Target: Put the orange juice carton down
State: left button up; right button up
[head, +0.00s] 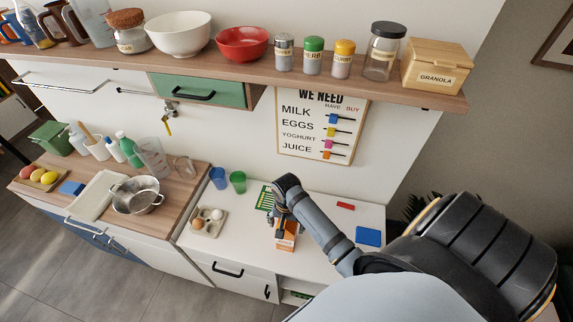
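The orange juice carton (286,237), orange and white, is upright at the front of the white counter, below my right gripper (279,219). My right arm reaches in from the right, and the gripper points down with its fingers at the carton's top. It looks shut on the carton, though the gripper hides part of the top. I cannot tell whether the carton's base touches the counter (322,258). My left gripper is not in view.
An egg tray (208,221) is left of the carton. A blue cup (218,178) and a green cup (238,181) stand behind it, beside a green striped mat (265,197). A blue pad (368,236) and a red block (345,206) lie right. A shopping board (321,125) hangs behind.

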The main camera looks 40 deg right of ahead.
jog(key=shift+r, duration=0.1)
notch_tip(320, 180, up, 10)
jog(key=shift+f+b, duration=0.2)
jog(key=shift+b, duration=1)
notch_tip(320, 180, up, 2)
jog(key=shift+r+p, duration=0.1)
jog(key=shift+p, duration=0.85)
jog(key=shift+r+p, duration=0.3)
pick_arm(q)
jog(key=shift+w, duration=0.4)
pick_arm(e)
jog(key=shift+s, duration=0.1)
jog(key=shift+f, duration=0.1)
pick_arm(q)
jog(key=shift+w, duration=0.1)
